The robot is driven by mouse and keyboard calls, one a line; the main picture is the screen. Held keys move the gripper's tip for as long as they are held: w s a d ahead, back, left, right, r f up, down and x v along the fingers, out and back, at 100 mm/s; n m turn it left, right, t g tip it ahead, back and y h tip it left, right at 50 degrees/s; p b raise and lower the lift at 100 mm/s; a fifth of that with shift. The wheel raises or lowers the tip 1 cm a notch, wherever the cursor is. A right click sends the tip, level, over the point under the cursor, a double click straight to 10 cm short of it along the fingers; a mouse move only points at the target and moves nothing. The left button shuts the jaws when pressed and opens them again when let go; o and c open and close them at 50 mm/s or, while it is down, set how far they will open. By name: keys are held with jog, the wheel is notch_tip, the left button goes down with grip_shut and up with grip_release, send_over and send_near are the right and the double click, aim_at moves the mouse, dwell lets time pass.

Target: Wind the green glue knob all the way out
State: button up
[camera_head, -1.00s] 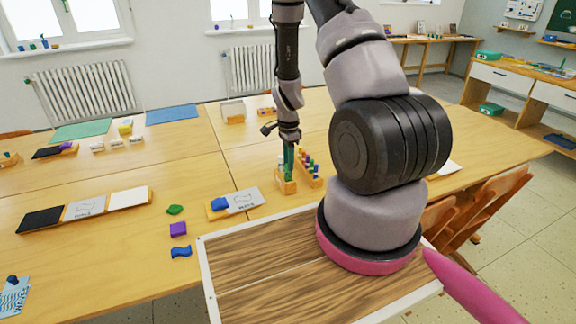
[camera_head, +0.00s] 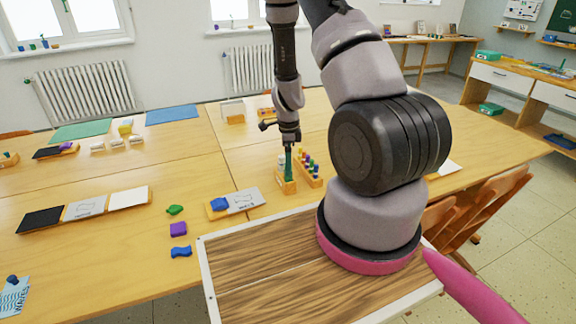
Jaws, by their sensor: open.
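The green glue stick (camera_head: 289,167) stands upright in a small wooden holder (camera_head: 287,187) on the table, just behind my wooden base top. My gripper (camera_head: 289,149) points straight down over the top of the green glue stick. Its jaws are open and very close to the stick's upper end. The knob itself is too small to make out, and I cannot tell whether the jaws touch it.
A wooden rack (camera_head: 310,168) with several coloured pieces stands close to the right of the holder. A grey card with a blue piece (camera_head: 220,204) lies to the left. Purple (camera_head: 178,229) and green (camera_head: 175,210) pieces lie further left on open table.

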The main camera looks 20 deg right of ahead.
dwell(0.3)
jog(key=n, duration=1.1)
jog(key=shift+n, duration=0.3)
jog(key=shift+w+d, duration=0.1)
jog(key=c, duration=1.4)
jog(key=shift+c, duration=0.2)
